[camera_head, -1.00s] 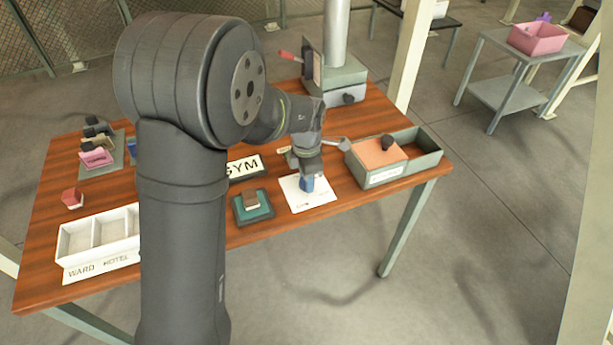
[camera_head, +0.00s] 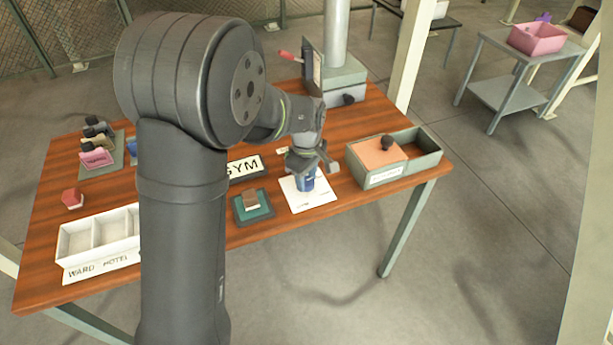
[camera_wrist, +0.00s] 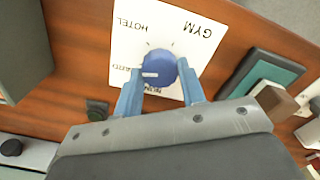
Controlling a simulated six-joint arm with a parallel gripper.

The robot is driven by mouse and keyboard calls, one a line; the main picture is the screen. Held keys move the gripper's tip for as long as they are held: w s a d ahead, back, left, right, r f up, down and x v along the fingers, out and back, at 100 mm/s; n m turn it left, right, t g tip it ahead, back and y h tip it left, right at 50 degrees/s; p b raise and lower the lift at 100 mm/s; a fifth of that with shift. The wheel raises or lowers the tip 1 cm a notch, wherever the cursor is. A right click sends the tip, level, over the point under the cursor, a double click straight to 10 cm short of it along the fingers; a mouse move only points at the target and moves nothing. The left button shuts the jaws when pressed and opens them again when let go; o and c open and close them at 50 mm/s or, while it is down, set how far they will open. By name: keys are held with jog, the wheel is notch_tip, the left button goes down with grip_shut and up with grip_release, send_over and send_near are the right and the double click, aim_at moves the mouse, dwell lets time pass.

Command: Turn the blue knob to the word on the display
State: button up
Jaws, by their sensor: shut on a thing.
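The blue knob (camera_wrist: 158,66) sits on a white dial card (camera_wrist: 120,45) with words around it. Its white mark points left, toward the word WARD, in the wrist view. HOTEL and GYM stand along the far side of the card; a word at the near side is partly hidden. My gripper (camera_wrist: 160,72) is shut on the knob, one blue finger on each side. In the head view the knob (camera_head: 306,184) shows under my gripper (camera_head: 305,174). The display (camera_head: 244,167) reads GYM and stands behind the card, to its left.
A teal pad with a brown block (camera_head: 252,203) lies left of the card. A grey box with an orange lid (camera_head: 380,153) stands to the right. A white compartment tray (camera_head: 85,240) is at the front left. A grey device (camera_head: 345,88) stands at the back.

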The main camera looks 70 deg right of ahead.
jog(key=m, duration=1.4)
jog(key=shift+m, duration=0.4)
jog(key=m, duration=1)
jog(key=shift+m, duration=0.4)
jog(key=o, duration=1)
